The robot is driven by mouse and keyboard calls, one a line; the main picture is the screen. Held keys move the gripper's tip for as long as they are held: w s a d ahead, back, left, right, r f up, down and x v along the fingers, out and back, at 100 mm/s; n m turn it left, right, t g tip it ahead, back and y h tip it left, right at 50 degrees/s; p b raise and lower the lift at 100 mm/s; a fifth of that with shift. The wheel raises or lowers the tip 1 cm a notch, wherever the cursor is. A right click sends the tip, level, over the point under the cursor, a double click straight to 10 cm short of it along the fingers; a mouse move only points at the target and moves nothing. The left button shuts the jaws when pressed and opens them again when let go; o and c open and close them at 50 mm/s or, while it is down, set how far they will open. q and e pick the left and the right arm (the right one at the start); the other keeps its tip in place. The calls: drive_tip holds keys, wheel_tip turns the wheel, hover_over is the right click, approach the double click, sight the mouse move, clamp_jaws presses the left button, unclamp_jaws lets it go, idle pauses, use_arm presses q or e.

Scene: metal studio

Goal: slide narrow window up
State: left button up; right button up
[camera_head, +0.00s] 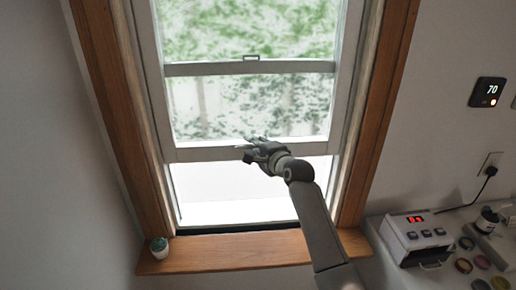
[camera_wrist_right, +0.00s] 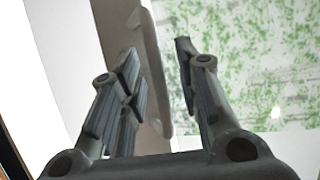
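The narrow window has a pale grey frame and a sliding lower sash (camera_head: 190,154). The sash's bottom rail stands above the sill, with a bright white gap (camera_head: 235,198) under it. My right gripper (camera_head: 250,148) is at the middle of this rail, seen from behind. In the right wrist view, the gripper (camera_wrist_right: 157,55) has its fingers apart, with the pale rail (camera_wrist_right: 115,25) and a raised lip or handle (camera_wrist_right: 152,75) showing between and beyond them. I cannot tell whether the fingers touch it. My left gripper is not in view.
A wooden sill (camera_head: 215,254) and brown side trim (camera_head: 380,100) surround the window. A small potted plant (camera_head: 159,247) stands on the sill's left end. A white device with red digits (camera_head: 418,237) and several small jars are at the lower right.

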drive_tip(key=v, duration=1.2)
